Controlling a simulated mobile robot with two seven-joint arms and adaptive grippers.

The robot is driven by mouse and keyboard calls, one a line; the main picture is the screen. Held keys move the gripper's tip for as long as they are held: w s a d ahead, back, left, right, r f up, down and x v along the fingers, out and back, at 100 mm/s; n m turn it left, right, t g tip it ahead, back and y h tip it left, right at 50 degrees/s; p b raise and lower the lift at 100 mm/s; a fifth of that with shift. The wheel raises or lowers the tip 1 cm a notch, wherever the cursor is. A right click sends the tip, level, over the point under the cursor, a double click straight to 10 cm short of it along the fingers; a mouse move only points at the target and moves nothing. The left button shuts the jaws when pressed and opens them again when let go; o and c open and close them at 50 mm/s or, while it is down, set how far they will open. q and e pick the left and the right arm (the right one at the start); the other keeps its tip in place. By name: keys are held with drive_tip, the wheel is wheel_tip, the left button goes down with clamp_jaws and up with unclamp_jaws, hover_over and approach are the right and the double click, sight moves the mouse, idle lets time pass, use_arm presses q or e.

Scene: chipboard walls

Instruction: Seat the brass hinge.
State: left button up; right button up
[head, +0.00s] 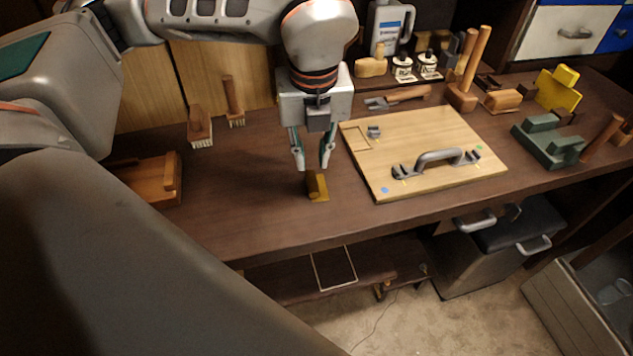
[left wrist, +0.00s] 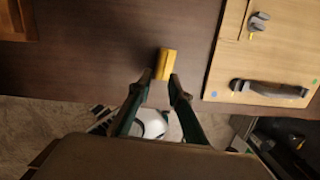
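The brass hinge (head: 317,187) lies on the dark bench top, left of the pale wooden board (head: 425,135). It is a yellow plate with a darker brown raised part along one side. In the left wrist view the hinge (left wrist: 166,63) shows just beyond my fingertips. My left gripper (head: 312,164) points down above the hinge, fingers apart, with nothing between them; contact with the hinge cannot be made out. The board has a shallow rectangular recess (head: 356,139) at its left edge. My right gripper is not in view.
The board carries a grey handle (head: 440,160) and a small grey catch (head: 374,132). Two brushes (head: 201,126) and a wooden block (head: 152,180) are on the left. Tools, bottles and a green block (head: 548,141) line the back and right. Bench around the hinge is clear.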

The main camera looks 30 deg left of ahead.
sight(312, 180)
use_arm(q)
drive_tip(key=f, duration=0.5)
drive_tip(key=w+f, duration=0.1)
drive_tip(key=f, duration=0.1)
drive_tip(key=shift+a+f, duration=0.3)
drive_tip(key=shift+a, duration=0.1)
clamp_jaws()
